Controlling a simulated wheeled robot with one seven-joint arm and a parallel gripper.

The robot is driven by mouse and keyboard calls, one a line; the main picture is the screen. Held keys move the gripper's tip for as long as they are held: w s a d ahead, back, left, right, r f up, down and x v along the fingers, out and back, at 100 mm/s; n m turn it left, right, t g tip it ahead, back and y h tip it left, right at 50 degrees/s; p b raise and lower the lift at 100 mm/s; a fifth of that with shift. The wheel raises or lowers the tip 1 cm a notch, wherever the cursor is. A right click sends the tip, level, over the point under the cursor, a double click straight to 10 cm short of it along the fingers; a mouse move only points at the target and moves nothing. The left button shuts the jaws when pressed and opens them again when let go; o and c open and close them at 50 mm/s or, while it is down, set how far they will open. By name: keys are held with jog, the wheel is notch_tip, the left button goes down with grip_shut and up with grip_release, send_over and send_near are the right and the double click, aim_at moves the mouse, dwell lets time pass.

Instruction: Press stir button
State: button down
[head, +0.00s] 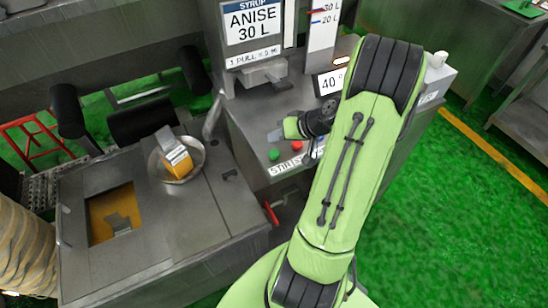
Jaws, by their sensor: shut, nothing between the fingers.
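A green button (273,154) and a red button (297,145) sit on the grey machine top in the head view. A white label reading "STIR" (283,168) lies just in front of the green button. A second label beside it is partly covered by my arm. My gripper (276,134) is at the end of my green arm, just behind the buttons in the picture. It looks shut and empty, though its fingers are small and partly hidden. It appears apart from both buttons, but its height above the panel is hard to tell.
An "ANISE 30 L" syrup tank (253,22) stands behind the panel, next to a display reading "40" (330,82). A red handle (270,214) sticks out in front.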

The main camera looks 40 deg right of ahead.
aim_at(277, 154)
jog(key=shift+f+b, duration=1.1)
jog(key=shift+f, duration=0.5)
jog(key=shift+f, duration=0.1)
dwell(0.5)
jog(key=shift+f+b, duration=0.3)
jog(key=shift+b, duration=0.15)
